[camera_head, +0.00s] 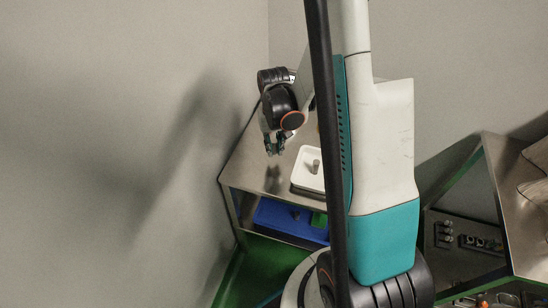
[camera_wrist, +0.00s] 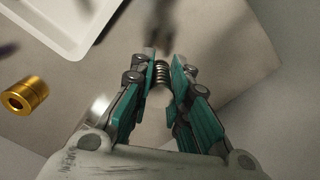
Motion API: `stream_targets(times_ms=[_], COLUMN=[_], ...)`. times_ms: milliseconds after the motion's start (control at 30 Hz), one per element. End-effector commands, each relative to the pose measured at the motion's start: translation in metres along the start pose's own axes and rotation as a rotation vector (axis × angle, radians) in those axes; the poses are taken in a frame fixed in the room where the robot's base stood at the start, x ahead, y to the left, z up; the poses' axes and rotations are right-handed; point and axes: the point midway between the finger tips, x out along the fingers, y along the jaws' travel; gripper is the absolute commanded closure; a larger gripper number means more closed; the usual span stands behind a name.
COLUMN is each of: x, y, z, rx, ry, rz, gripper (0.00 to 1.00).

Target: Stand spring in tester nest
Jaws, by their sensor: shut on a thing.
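My gripper (camera_head: 274,147) hangs over the steel table, left of the white tray. In the wrist view my gripper (camera_wrist: 164,64) is shut on a small dark coil spring (camera_wrist: 161,76), held between the teal fingers near their tips. The spring is partly hidden by the fingers and is too small to make out in the head view. A gold cylinder with a round hole in its end (camera_wrist: 25,95) is at the left of the wrist view, apart from my gripper. I cannot tell whether it is the tester nest.
A white tray (camera_head: 296,187) on the steel table (camera_head: 245,163) holds a small grey-brown upright piece (camera_head: 316,166). A silver round thing (camera_wrist: 97,108) is partly hidden by my left finger. A blue bin (camera_head: 283,218) is below the tabletop. Another bench (camera_head: 515,200) stands at right.

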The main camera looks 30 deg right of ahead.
Motion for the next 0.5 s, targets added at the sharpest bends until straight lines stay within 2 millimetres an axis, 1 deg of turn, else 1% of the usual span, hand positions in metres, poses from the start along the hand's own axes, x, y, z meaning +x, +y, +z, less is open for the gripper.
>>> stream_targets(times_ms=[33, 167, 267, 400, 500], x=[0.004, 0.010, 0.022, 0.044, 0.049], y=[0.000, 0.000, 0.000, 0.000, 0.000], z=[0.000, 0.000, 0.000, 0.000, 0.000], rx=[0.000, 0.000, 0.000, 0.000, 0.000], ry=[0.000, 0.000, 0.000, 0.000, 0.000], rz=[0.000, 0.000, 0.000, 0.000, 0.000], gripper=[1.00, 1.00, 1.00, 1.00, 1.00])
